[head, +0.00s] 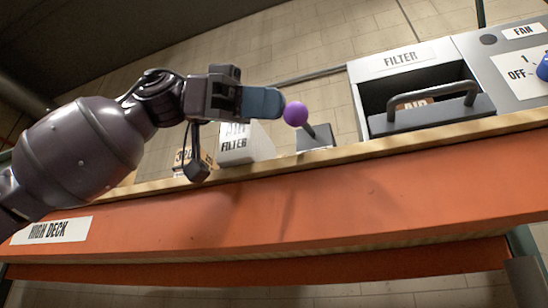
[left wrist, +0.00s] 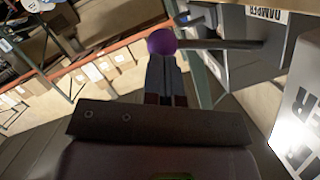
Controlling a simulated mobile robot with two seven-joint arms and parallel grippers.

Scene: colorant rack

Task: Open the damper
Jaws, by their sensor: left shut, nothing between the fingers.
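The damper lever ends in a purple ball knob (head: 295,114), on a thin rod rising from a small grey block (head: 314,137) at the deck edge. My left gripper (head: 277,103) is shut and empty, its blue-grey fingertips right beside the knob on its left. I cannot tell if they touch it. In the left wrist view the knob (left wrist: 161,41) shows just beyond the shut fingertips (left wrist: 163,62), its rod running right towards a grey housing with a DAMPER label (left wrist: 268,14). My right gripper is in neither view.
A filter box (head: 400,62) with a grey handle (head: 434,104) stands right of the lever. A panel with a FAN label (head: 523,31) is at the far right. A white filter carton (head: 238,150) stands left of the lever. An orange beam (head: 300,205) runs along the front.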

